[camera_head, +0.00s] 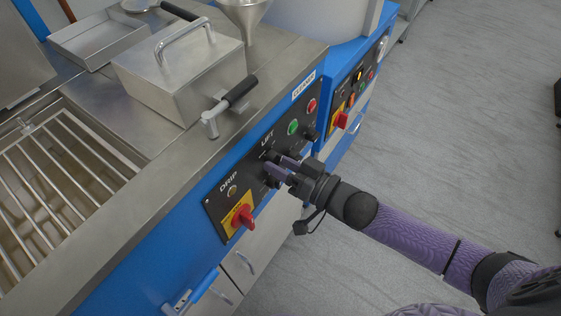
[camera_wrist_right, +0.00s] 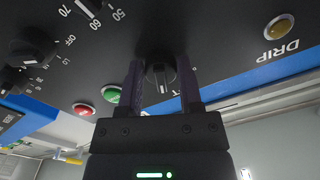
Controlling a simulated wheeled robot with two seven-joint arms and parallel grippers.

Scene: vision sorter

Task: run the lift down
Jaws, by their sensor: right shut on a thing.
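The black control panel (camera_head: 258,150) on the blue machine front carries a LIFT label (camera_head: 267,137). My right gripper (camera_head: 276,164) is at the panel just below that label. In the right wrist view, a black rotary knob with a pale pointer line (camera_wrist_right: 160,77) sits between my right gripper's fingers (camera_wrist_right: 161,85), and they are shut on it. In the head view the gripper hides most of this knob. My left gripper is not in view.
Beside the knob are a green button (camera_head: 293,127), a red button (camera_head: 311,105) and a DRIP lamp (camera_head: 232,190). A red switch on yellow (camera_head: 243,216) is lower left. A lidded steel box (camera_head: 180,75) and wire rack (camera_head: 62,185) are on top.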

